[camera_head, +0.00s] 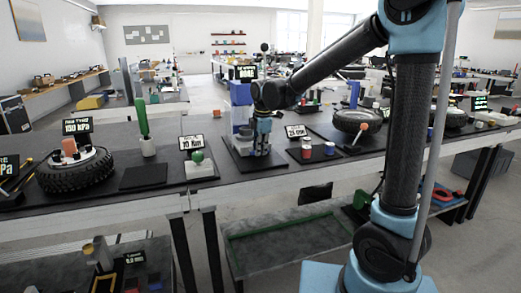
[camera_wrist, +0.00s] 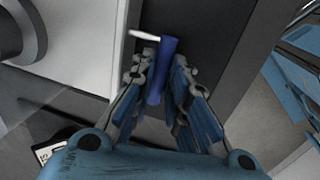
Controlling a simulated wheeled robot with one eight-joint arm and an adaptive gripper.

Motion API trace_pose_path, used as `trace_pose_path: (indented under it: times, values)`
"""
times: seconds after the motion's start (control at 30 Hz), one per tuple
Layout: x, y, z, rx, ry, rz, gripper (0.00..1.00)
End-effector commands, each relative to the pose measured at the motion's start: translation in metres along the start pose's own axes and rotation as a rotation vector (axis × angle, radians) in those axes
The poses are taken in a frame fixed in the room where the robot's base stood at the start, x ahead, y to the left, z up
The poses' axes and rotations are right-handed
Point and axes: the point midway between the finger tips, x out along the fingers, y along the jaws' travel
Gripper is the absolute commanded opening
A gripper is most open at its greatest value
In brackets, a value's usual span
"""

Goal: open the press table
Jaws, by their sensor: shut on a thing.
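The press (camera_head: 240,92) is a blue and grey machine standing on a black base plate (camera_head: 243,163) in the middle of the long bench. My gripper (camera_head: 262,150) points down in front of it and hides part of its lower body. In the wrist view a blue cylindrical handle (camera_wrist: 163,70) with a thin white rod at its top end lies between the fingers of my gripper (camera_wrist: 160,85). The fingers are closed around the handle. A pale grey block (camera_wrist: 75,40) of the press shows to the left. Which press part the handle joins is hidden.
Red and blue cylinders (camera_head: 306,152) stand just right of the press, and a green ball on a block (camera_head: 198,159) stands to its left. A tyre (camera_head: 75,173) lies far left, another (camera_head: 357,122) to the right. Small labels stand among them.

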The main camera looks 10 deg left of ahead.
Motion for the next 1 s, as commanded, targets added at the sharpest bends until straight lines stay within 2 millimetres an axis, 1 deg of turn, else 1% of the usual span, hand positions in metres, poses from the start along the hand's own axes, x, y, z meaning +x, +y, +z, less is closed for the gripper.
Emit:
trace_pose_path:
  times: [0.17,0.33,0.47,0.6,0.8,1.0]
  values:
    - [-0.002,-0.005,0.000,0.000,0.000,0.002,0.00]
    - [-0.005,-0.025,0.000,-0.002,0.000,0.001,0.00]
    - [-0.010,-0.049,0.000,-0.002,0.000,0.001,0.00]
    - [-0.016,-0.079,0.000,-0.002,0.000,0.001,0.00]
    - [-0.024,-0.119,0.000,-0.002,0.000,0.001,0.00]
    - [-0.031,-0.151,0.001,-0.001,0.000,0.001,0.00]
